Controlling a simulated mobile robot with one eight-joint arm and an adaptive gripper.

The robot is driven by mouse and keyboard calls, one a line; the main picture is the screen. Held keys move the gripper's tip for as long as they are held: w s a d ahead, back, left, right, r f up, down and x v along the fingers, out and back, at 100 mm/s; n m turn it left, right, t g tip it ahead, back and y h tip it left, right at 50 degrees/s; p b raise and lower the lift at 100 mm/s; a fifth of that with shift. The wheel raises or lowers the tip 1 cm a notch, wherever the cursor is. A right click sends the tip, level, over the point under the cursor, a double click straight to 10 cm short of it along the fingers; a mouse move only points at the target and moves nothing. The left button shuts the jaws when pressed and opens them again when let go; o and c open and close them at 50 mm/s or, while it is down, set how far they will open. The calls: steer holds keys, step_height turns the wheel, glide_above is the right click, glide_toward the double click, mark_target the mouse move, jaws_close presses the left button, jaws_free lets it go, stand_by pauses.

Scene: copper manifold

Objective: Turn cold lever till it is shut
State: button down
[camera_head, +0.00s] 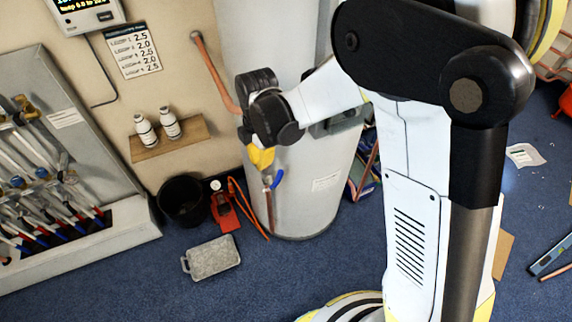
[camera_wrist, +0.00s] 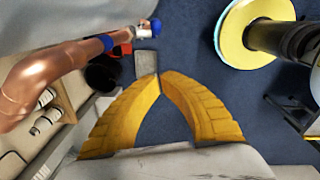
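A small blue lever (camera_head: 277,179) sits on a copper pipe in front of the grey cylindrical tank (camera_head: 319,193). In the wrist view blue parts (camera_wrist: 106,42) show at the end of a thick copper pipe (camera_wrist: 45,80), left of and beyond my fingers. My gripper (camera_head: 262,158) is just above and left of the lever in the head view. Its yellow fingers (camera_wrist: 158,75) curve in until the tips meet, with nothing seen between them. I cannot tell how far the lever is turned. No contact between fingers and lever is visible.
A wooden shelf with two white bottles (camera_head: 171,123) is on the wall. A black bucket (camera_head: 183,200), a red tool (camera_head: 225,212) and a grey slab (camera_head: 211,258) stand on the blue floor. A tool rack (camera_head: 50,150) is at left.

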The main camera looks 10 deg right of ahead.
mark_target(277, 180)
step_height(277, 180, down, 11)
steer(key=w+d+b, duration=0.2)
steer(key=b, duration=0.3)
steer(key=shift+w+d+b, duration=0.2)
steer(key=shift+d+b, duration=0.1)
steer(key=shift+b, duration=0.1)
steer(key=shift+w, duration=0.1)
